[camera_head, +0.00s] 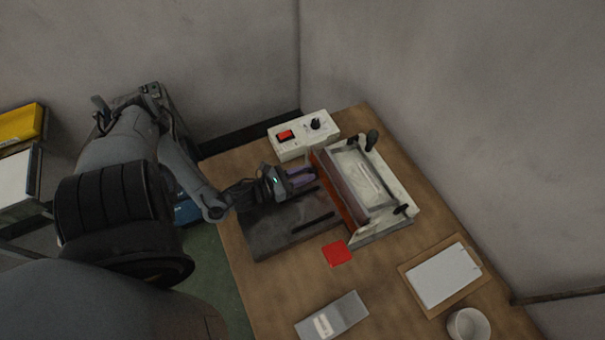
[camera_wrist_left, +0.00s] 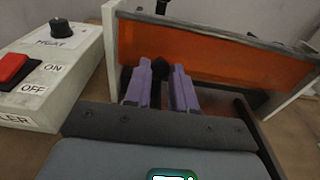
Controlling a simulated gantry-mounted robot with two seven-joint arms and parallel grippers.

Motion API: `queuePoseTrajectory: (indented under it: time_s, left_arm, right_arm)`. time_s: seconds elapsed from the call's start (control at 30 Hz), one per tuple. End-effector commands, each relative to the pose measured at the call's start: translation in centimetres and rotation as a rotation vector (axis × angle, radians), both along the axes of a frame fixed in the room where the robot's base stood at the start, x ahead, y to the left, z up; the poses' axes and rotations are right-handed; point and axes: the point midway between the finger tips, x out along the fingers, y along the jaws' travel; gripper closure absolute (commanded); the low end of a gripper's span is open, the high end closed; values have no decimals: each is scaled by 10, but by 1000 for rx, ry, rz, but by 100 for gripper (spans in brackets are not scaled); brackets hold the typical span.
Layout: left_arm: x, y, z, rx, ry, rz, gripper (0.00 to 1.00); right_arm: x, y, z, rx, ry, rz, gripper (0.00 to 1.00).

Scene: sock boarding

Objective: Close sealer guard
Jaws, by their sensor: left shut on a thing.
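The sealer (camera_head: 404,206) is a white-framed machine on the wooden table. Its guard, an orange panel (camera_wrist_left: 215,48), stands steeply tilted along the sealer's near side. In the head view the panel (camera_head: 332,190) shows as a narrow orange-brown strip. My left gripper (camera_head: 303,176) reaches in from the left, over the dark plate in front of the panel. In the left wrist view its purple fingers (camera_wrist_left: 161,88) are close together at the panel's lower part, shut on a small black piece between them, seemingly the guard's handle, mostly hidden. My right gripper is not in view.
A white control box (camera_head: 296,148) with a red switch and black knob stands close beside my left gripper. A dark plate (camera_head: 265,240) lies below it. A red square (camera_head: 337,253), grey packet (camera_head: 333,317), clipboard (camera_head: 443,274) and white cup (camera_head: 468,324) lie nearer.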

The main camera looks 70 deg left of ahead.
Motion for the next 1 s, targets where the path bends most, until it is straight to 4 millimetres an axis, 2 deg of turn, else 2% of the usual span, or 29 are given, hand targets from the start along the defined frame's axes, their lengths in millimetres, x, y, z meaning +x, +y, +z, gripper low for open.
queuePoseTrajectory:
  time_s: [0.33, 0.37, 0.5, 0.53, 0.87, 1.0]
  left_arm:
    - [1, 0, 2, -2, -7, 0, 100]
    - [1, 0, 2, -2, -7, 0, 74]
    - [1, 0, 1, -2, -6, 0, 52]
    - [1, 0, 1, -2, -6, 0, 50]
    - [-1, 0, 1, -1, -3, 0, 50]
    - [-12, 0, 1, -2, -1, 0, 50]
  right_arm:
    - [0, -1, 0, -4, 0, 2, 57]
    - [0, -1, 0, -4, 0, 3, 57]
    - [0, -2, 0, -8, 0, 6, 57]
    - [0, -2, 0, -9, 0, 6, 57]
    - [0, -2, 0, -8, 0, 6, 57]
    - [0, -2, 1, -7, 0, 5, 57]
